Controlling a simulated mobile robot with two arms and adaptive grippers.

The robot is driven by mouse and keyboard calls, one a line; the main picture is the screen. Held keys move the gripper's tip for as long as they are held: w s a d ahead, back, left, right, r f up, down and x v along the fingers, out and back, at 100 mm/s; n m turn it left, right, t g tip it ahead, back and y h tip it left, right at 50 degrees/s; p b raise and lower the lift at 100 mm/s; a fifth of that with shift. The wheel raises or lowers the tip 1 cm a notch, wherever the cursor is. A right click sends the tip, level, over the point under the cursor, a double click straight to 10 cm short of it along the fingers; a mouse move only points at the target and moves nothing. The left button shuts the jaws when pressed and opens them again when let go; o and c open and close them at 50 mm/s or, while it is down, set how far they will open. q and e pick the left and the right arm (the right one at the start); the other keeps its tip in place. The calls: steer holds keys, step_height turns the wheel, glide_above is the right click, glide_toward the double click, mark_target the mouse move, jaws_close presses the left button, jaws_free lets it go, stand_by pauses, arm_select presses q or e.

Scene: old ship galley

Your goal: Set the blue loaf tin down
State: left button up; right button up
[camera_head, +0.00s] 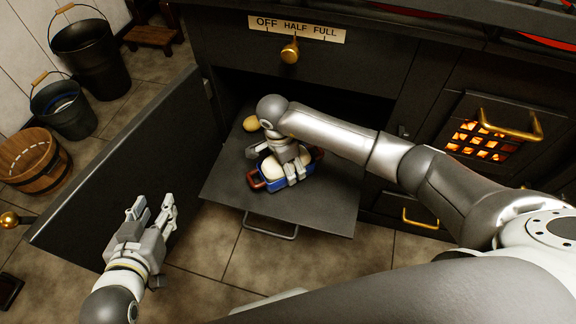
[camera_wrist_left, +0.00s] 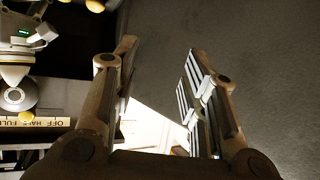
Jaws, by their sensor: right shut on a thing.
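The blue loaf tin (camera_head: 267,187), with reddish-brown ends and pale dough inside, is over the dark pulled-out oven shelf (camera_head: 320,215) in the head view. My right gripper (camera_head: 281,177) is shut on the tin from above and hides part of it. I cannot tell whether the tin's base touches the shelf. My left gripper (camera_head: 152,207) is open and empty, well to the left of the tin, in front of the open oven door. Its spread fingers also show in the left wrist view (camera_wrist_left: 160,58), where the tin is not seen.
The open oven door (camera_head: 125,155) stands left of the shelf. Bare shelf lies at the front and right. Buckets (camera_head: 64,110) and a wooden tub (camera_head: 35,165) stand at far left. A glowing grate (camera_head: 475,140) is right.

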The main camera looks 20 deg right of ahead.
arm_select(q)
steer(key=shift+w+d+r+t, duration=0.15)
steer(key=shift+w+r+t, duration=0.15)
steer(key=shift+r, duration=0.1)
arm_select(e)
steer(key=shift+f, duration=0.3)
arm_select(q)
steer(key=shift+w+r, duration=0.1)
steer(key=shift+r, duration=0.1)
arm_select(e)
steer(key=shift+f, duration=0.1)
steer(key=o, duration=1.4)
